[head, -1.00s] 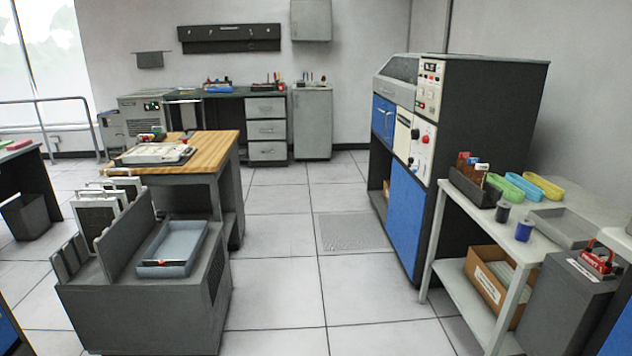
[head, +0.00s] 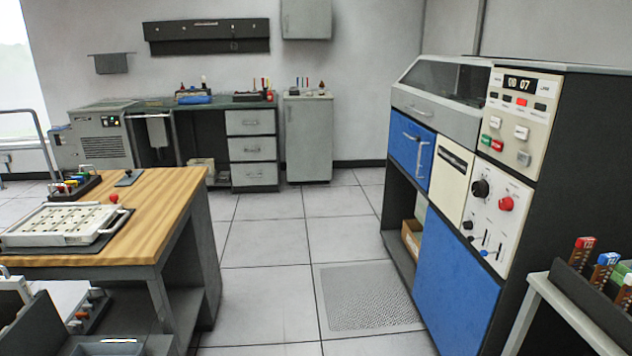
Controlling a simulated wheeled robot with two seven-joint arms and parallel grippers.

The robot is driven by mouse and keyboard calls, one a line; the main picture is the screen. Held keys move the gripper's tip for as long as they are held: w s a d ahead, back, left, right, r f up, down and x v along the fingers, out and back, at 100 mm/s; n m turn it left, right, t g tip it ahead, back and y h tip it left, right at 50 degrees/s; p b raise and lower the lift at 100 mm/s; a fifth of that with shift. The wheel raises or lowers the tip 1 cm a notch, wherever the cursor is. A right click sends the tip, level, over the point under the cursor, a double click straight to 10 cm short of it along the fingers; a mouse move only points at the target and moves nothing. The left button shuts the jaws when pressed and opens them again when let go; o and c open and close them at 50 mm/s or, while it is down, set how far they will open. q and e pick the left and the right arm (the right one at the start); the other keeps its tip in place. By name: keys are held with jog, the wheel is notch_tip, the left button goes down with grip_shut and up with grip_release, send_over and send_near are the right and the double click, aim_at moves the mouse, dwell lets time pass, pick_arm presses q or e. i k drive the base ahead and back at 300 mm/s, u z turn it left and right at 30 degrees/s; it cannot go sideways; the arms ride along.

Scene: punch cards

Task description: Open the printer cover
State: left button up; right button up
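A tall machine (head: 580,150) with blue panels and dark sides stands on the right; it looks like the printer. On its top left is a grey sloped cover (head: 408,101) with a dark window (head: 450,78) and a handle on its front edge. The cover appears shut. Below it is a blue door (head: 411,150) with a bar handle, beside a cream slotted panel (head: 452,180) and a panel of knobs (head: 495,215). A control panel (head: 520,105) with buttons and a small display is right of the cover. Neither of my grippers is in view.
A wooden-topped table (head: 165,205) with a white tray device (head: 62,224) stands on the left. A grey shelf table (head: 570,310) with a dark card rack is at the lower right. Tiled floor (head: 265,240) is clear between them, with a perforated tile (head: 368,295) before the machine.

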aim_at(413, 93)
jog(key=i, duration=3.45)
jog(key=z, duration=0.35)
